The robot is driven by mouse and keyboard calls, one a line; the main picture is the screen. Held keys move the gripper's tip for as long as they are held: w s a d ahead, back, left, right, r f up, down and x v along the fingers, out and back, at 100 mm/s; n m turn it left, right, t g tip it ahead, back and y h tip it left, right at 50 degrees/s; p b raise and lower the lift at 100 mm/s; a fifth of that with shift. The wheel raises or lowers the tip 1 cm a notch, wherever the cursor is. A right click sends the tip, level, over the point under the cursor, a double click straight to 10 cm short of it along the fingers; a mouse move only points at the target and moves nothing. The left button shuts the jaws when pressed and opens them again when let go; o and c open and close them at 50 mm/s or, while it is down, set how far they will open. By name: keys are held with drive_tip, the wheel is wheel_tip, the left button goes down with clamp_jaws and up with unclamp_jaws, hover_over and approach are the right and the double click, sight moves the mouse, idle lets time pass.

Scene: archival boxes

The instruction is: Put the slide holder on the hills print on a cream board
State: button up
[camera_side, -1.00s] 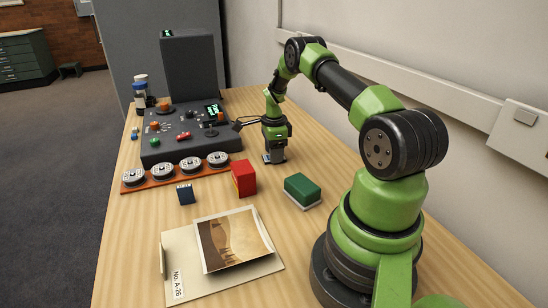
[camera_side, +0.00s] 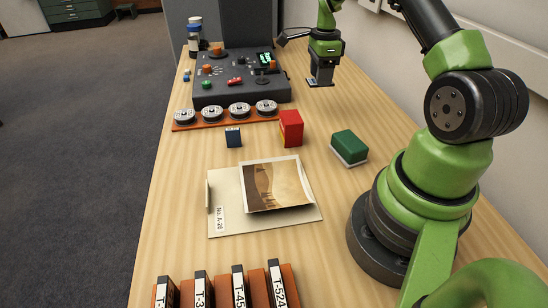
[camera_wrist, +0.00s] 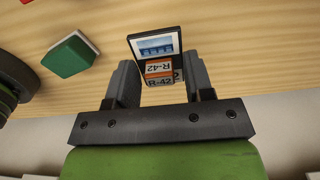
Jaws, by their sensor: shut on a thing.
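The slide holder (camera_wrist: 154,45) shows in the wrist view as a dark-framed slide with a blue picture and an orange R-42 label. It sits between my fingers, and my gripper (camera_wrist: 158,88) is shut on it. In the side view my gripper (camera_side: 321,80) is raised above the table, behind the red box. The holder is hard to make out there. The brown hills print (camera_side: 275,187) lies on the cream board (camera_side: 265,221), labelled No. A-26, nearer the front. The top of the print looks bare.
A red box (camera_side: 291,128), a green box (camera_side: 349,144) and a small dark blue box (camera_side: 233,137) stand between my gripper and the print. A console (camera_side: 240,85) and a rack of round tins (camera_side: 225,117) are behind. Several labelled brown boxes (camera_side: 288,287) stand in front.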

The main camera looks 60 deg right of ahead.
drive_tip(key=w+a+n, duration=0.1)
drive_tip(key=a+n, duration=0.1)
drive_tip(key=a, duration=0.2)
drive_tip(key=w+a+n, duration=0.1)
drive_tip(key=a+n, duration=0.1)
drive_tip(key=a, duration=0.2)
drive_tip(key=w+a+n, duration=0.1)
drive_tip(key=a+n, duration=0.1)
drive_tip(key=a, duration=0.2)
drive_tip(key=shift+w+a+r, duration=0.1)
drive_tip(key=shift+a, duration=0.2)
drive_tip(key=s+a+n, duration=0.1)
drive_tip(key=a+n, duration=0.4)
drive_tip(key=a, duration=0.4)
drive_tip(key=n, duration=0.7)
hover_over(260, 193)
wheel_tip(260, 193, down, 5)
drive_tip(key=shift+f, duration=2.3)
drive_tip(key=shift+f, duration=0.1)
drive_tip(key=o, duration=0.9)
